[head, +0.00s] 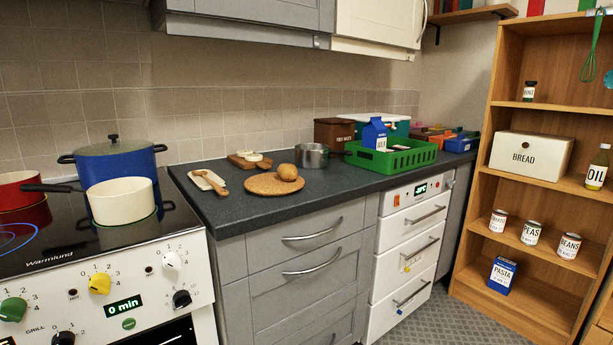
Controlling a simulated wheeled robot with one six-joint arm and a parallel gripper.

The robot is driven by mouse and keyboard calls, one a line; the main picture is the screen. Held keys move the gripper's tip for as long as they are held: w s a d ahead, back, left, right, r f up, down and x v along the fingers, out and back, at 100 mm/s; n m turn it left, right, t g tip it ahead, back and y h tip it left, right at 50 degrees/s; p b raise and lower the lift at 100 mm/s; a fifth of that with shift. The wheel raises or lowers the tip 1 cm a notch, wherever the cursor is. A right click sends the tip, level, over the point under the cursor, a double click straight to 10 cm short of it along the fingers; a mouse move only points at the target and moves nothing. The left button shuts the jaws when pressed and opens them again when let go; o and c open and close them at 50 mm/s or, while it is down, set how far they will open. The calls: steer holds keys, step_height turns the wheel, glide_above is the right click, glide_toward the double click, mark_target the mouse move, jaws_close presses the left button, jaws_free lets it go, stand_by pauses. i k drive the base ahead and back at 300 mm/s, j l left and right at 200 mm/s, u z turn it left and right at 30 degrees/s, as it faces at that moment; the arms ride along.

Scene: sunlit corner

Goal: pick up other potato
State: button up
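One potato (287,172), brown and rounded, rests on the round cork mat (262,184) on the dark countertop, near the mat's right side. No second potato shows. The inside of the small steel saucepan (312,155) just behind it is mostly hidden. My gripper is not in view, so I cannot see its fingers or whether it holds anything.
A green crate (391,157) with a blue milk carton stands right. The stove (60,240) holds pots. Counter front is clear.

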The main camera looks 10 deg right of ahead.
mark_target(287, 171)
steer(key=i+l+u, duration=0.1)
steer(key=l, duration=1)
steer(key=i+l, duration=0.1)
steer(key=l, duration=0.95)
steer(key=i+l+u, duration=0.1)
steer(key=i+l, duration=0.45)
steer(key=i+l+u, duration=0.15)
steer(key=i+l, duration=0.35)
steer(key=l, duration=0.15)
steer(key=i, duration=0.9)
steer(key=j+u, duration=0.05)
steer(key=j, duration=0.05)
